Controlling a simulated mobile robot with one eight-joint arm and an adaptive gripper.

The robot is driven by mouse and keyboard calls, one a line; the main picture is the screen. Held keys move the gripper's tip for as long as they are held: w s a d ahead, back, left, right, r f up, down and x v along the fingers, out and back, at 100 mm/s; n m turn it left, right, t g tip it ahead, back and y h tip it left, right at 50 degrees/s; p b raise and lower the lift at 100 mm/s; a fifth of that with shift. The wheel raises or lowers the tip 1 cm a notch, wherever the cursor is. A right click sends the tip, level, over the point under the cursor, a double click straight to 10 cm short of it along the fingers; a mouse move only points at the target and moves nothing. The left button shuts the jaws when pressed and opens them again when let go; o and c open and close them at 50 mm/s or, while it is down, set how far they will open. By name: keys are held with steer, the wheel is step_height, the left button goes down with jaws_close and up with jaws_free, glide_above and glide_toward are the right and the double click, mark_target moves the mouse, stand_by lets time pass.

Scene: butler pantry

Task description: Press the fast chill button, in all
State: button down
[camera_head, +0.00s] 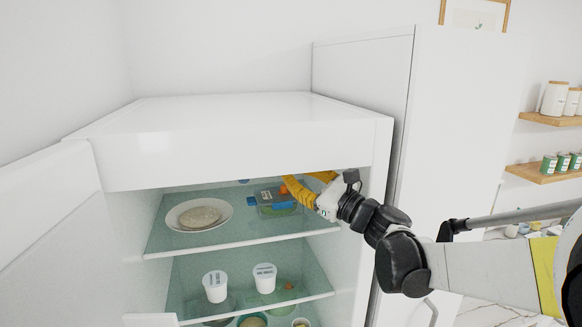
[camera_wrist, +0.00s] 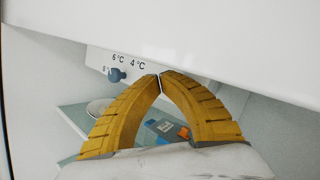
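A white control panel (camera_wrist: 100,62) under the fridge's top front edge shows in the wrist view, with a blue knob (camera_wrist: 117,75) and marks reading 6 °C and 4 °C. No separate fast chill button is clearly visible; the panel's right part is hidden behind my fingers and the white top edge. My gripper (camera_wrist: 160,78) has its two yellow fingertips together and nothing seen between them. The tips appear just right of the knob in the picture; I cannot tell whether they touch the panel. In the head view my gripper (camera_head: 290,178) reaches inside the open fridge (camera_head: 240,145), under its top.
The upper glass shelf (camera_head: 190,243) holds a plate (camera_head: 172,219) with food and a container (camera_head: 275,208) below my gripper. White cups (camera_head: 215,287) stand on the lower shelf. The open door (camera_head: 50,220) is left. A tall white cabinet (camera_head: 455,130) stands right.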

steer(key=shift+w+a, duration=0.1)
steer(key=shift+w, duration=0.3)
steer(key=shift+s, duration=0.2)
stand_by(0.5)
steer(key=shift+s+d, duration=0.25)
steer(key=shift+s, duration=0.45)
steer(key=s, duration=0.2)
steer(key=s+d, duration=0.1)
steer(key=s, duration=0.1)
steer(key=shift+s+d, duration=0.15)
steer(key=shift+s, duration=0.25)
steer(key=shift+f, duration=0.1)
